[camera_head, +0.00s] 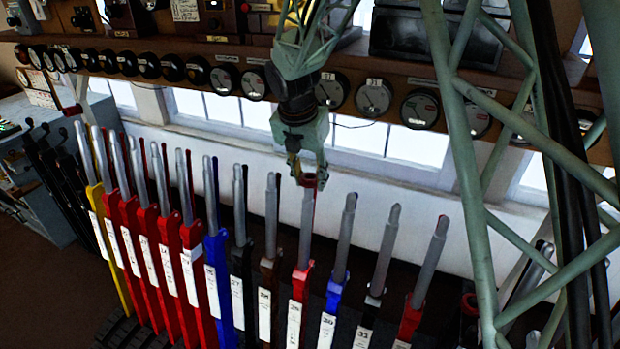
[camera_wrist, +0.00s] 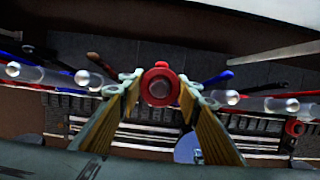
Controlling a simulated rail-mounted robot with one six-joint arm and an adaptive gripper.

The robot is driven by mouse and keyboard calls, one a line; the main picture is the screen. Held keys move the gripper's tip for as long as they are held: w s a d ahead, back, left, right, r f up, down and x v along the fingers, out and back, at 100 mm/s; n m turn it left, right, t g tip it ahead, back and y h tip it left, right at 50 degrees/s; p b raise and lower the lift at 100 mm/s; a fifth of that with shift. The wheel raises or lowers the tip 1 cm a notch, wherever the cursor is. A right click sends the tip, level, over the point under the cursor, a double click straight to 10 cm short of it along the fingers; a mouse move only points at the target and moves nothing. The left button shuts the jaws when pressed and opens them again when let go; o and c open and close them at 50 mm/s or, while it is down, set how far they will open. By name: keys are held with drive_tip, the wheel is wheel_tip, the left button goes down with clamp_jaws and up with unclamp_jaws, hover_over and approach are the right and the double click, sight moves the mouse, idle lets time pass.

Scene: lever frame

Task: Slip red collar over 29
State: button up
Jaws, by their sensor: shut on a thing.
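The red collar (camera_head: 309,181) is held between the fingertips of my gripper (camera_head: 308,168) at the top of lever 29 (camera_head: 306,225). This lever has a steel handle, a red lower part and a white label. In the wrist view the red collar (camera_wrist: 161,69) is a ring between my two fingers (camera_wrist: 160,92), which are shut on it. The round grey end of the lever (camera_wrist: 159,88) shows inside the ring, roughly centred. I cannot tell how far the collar sits down over the lever tip.
Lever 28 (camera_head: 271,215) stands close on the left and blue lever 30 (camera_head: 345,235) close on the right. More levers run along both sides. A shelf with round dials (camera_head: 373,97) lies behind my gripper. A small red piece (camera_head: 72,109) shows at the far left levers.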

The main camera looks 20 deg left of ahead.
drive_tip(key=shift+s+f+b, duration=0.15)
drive_tip(key=shift+f+b, duration=0.2)
drive_tip(key=shift+f, duration=0.55)
drive_tip(key=shift+s+f+b, duration=0.15)
drive_tip(key=shift+f+b, duration=0.2)
drive_tip(key=shift+f, duration=0.5)
idle(0.4)
drive_tip(key=o, duration=0.9)
drive_tip(key=shift+o, duration=0.8)
drive_tip(key=shift+p+v, duration=2.9)
drive_tip(key=shift+v, duration=1.6)
drive_tip(key=shift+r, duration=0.2)
wheel_tip(320, 180, up, 11)
hover_over(309, 190)
drive_tip(key=s+a, duration=0.1)
drive_tip(key=s, duration=0.4)
drive_tip(key=shift+w+r, duration=0.1)
drive_tip(key=shift+w, duration=0.15)
